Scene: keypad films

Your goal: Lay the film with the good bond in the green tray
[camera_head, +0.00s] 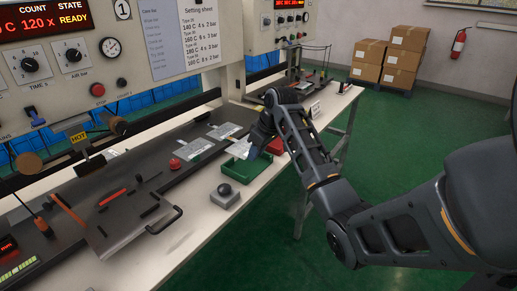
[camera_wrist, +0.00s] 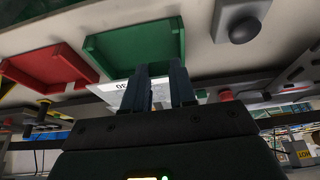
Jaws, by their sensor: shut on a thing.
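My gripper (camera_head: 262,140) is shut on a pale printed film (camera_head: 240,148), which it holds near the back edge of the green tray (camera_head: 236,178). In the wrist view, the film (camera_wrist: 113,92) shows on both sides of my gripper's fingers (camera_wrist: 161,82), and the green tray (camera_wrist: 135,45) lies beyond the fingertips. The film's bond is too small to judge. It looks apart from the tray floor, but the height is hard to tell. Two other films, a nearer one (camera_head: 192,149) and a farther one (camera_head: 222,131), lie on the dark bench strip.
A red tray (camera_wrist: 45,65) stands beside the green one. A grey box with a black button (camera_head: 225,197) sits at the bench's front edge. A red knob (camera_head: 175,164) stands left of the green tray. The sealing machine (camera_head: 120,45) rises behind the bench.

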